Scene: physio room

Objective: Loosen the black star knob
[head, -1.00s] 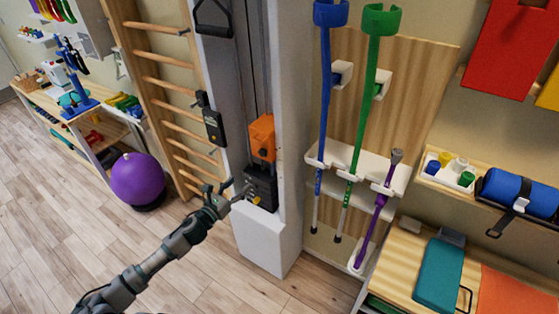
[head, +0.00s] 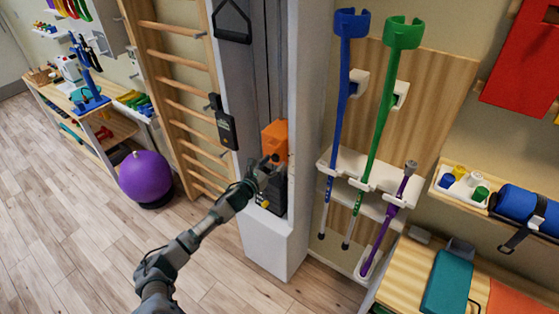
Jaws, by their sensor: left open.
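My left gripper (head: 266,168) reaches in from the left and is open. It is in front of the white column of the pulley unit, at the lower edge of the orange block (head: 275,137) and over the black weight block (head: 276,194). I cannot tell whether its fingers touch anything. I cannot clearly make out the black star knob; it may be hidden behind the gripper. A small dark knob-like shape (head: 214,101) shows at the top of a black device (head: 226,124) on the column's left side. My right gripper is not in view.
Wooden wall bars (head: 178,82) stand left of the column. A blue crutch (head: 341,105), a green crutch (head: 387,105) and a purple cane (head: 393,215) hang in a white rack to the right. A purple ball (head: 146,178) is on the floor at left. Floor before the column is clear.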

